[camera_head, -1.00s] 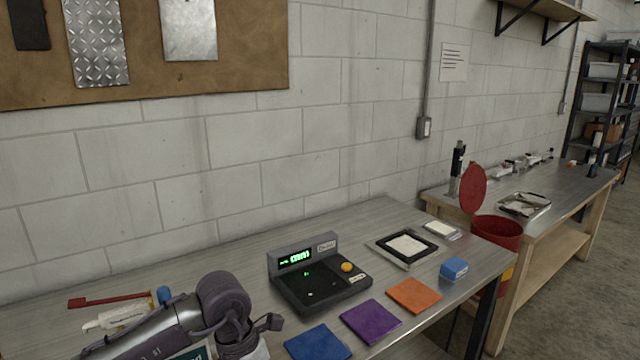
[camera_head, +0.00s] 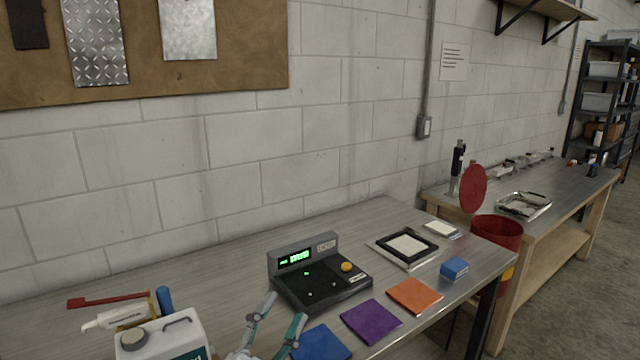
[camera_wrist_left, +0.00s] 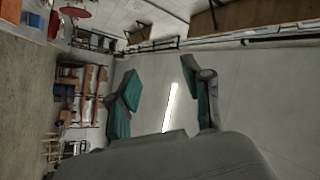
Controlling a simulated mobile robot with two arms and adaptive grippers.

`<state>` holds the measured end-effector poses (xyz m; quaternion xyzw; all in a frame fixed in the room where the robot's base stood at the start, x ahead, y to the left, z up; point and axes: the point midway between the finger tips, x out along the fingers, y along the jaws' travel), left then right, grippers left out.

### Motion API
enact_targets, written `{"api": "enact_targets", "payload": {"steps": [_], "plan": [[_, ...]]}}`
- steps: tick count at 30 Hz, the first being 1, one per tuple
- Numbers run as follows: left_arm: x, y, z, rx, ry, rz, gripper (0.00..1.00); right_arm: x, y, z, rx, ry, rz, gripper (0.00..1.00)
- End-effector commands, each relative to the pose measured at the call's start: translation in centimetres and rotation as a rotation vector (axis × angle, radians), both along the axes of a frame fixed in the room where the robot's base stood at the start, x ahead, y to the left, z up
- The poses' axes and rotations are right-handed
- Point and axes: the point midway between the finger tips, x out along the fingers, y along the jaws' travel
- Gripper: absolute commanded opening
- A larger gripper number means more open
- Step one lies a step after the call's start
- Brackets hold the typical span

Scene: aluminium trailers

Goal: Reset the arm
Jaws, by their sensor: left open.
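My left gripper (camera_head: 275,328) shows at the bottom of the head view, its teal-padded fingers spread apart with nothing between them. It appears in front of the black device with the green display (camera_head: 318,275), beside the blue cloth (camera_head: 321,344). In the left wrist view the open fingers (camera_wrist_left: 165,98) frame only the wall and a bright strip light. Most of the left arm is out of the head view. My right gripper is not in view.
A white jug (camera_head: 160,338) stands at the lower left, near a white tube and a red-handled tool (camera_head: 105,300). Purple (camera_head: 370,321) and orange cloths (camera_head: 414,295), a blue box (camera_head: 454,268) and a framed tray (camera_head: 403,248) lie rightward. A red bin (camera_head: 497,240) stands between benches.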

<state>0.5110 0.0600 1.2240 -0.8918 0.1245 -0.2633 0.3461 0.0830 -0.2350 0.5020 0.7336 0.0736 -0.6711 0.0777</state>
Motion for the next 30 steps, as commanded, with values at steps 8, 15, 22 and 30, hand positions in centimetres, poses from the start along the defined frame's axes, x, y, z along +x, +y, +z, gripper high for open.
{"api": "enact_targets", "payload": {"steps": [8, 15, 22, 30], "plan": [[-4.3, 11.7, -16.7, -0.280, 0.807, 0.426, 0.50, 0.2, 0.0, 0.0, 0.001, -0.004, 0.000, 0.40], [-13.5, 14.3, -25.5, -0.327, 1.292, 0.568, 0.50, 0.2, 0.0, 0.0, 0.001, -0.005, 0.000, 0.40], [-20.7, 14.6, -28.9, -0.325, 1.591, 0.614, 0.50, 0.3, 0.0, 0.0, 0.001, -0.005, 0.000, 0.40], [-23.8, 14.4, -33.8, -0.307, 1.760, 0.629, 0.50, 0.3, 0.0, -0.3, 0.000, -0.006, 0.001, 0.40]]}}
